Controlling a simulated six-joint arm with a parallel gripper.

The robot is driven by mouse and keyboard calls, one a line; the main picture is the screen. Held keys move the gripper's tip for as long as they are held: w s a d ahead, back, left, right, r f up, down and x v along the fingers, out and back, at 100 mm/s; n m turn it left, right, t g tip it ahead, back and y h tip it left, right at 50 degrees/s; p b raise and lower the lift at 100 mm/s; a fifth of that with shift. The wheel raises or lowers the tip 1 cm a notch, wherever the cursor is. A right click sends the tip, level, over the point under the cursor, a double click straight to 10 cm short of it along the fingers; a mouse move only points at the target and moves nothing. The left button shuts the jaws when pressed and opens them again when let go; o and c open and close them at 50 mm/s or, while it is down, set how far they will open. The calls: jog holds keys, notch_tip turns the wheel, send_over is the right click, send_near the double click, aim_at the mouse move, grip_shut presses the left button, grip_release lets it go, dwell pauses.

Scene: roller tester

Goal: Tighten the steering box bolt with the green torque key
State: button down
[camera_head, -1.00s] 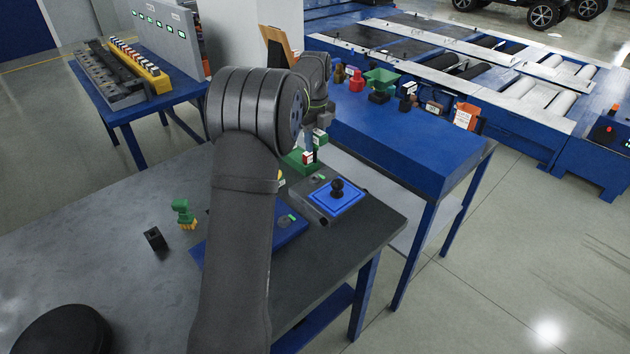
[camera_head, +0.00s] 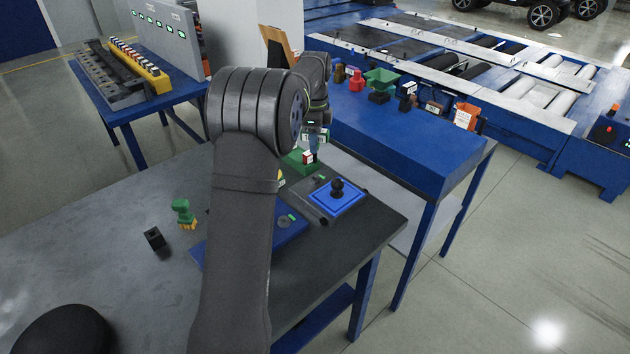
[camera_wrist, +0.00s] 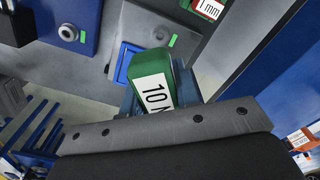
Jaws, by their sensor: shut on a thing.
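My gripper (camera_head: 316,140) is shut on a green key (camera_wrist: 150,70) with a white label reading "10 N", its last part cut off. I take it to be the torque key. In the head view it shows only as small green and white patches below the wrist. I cannot tell which part is the steering box bolt; the key's tip is hidden.
A blue panel (camera_head: 290,236) bears a grey round fitting (camera_wrist: 68,32). A red block labelled "1 mm" (camera_wrist: 210,8) stands close by. A green piece with a yellow base (camera_head: 182,210) and a black holder (camera_head: 154,238) sit left. A blue bench (camera_head: 410,140) stands behind.

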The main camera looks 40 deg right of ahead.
jog(key=n, duration=0.3)
jog(key=shift+n, duration=0.3)
jog(key=n, duration=0.4)
dwell(0.7)
jog(key=w+a+f+n, duration=0.1)
jog(key=w+a+n, duration=0.2)
jog(key=w+a, duration=0.35)
jog(key=w+a+f+n, duration=0.1)
jog(key=w+a+n, duration=0.15)
jog(key=a, duration=0.65)
jog(key=w+a+f+n, duration=0.1)
jog(key=w+a+n, duration=0.1)
jog(key=w+a, duration=0.5)
jog(key=a+f+n, duration=0.3)
jog(key=a+n, duration=0.7)
jog(key=a, duration=2.1)
jog(key=shift+s+a, duration=0.2)
jog(key=shift+a, duration=0.1)
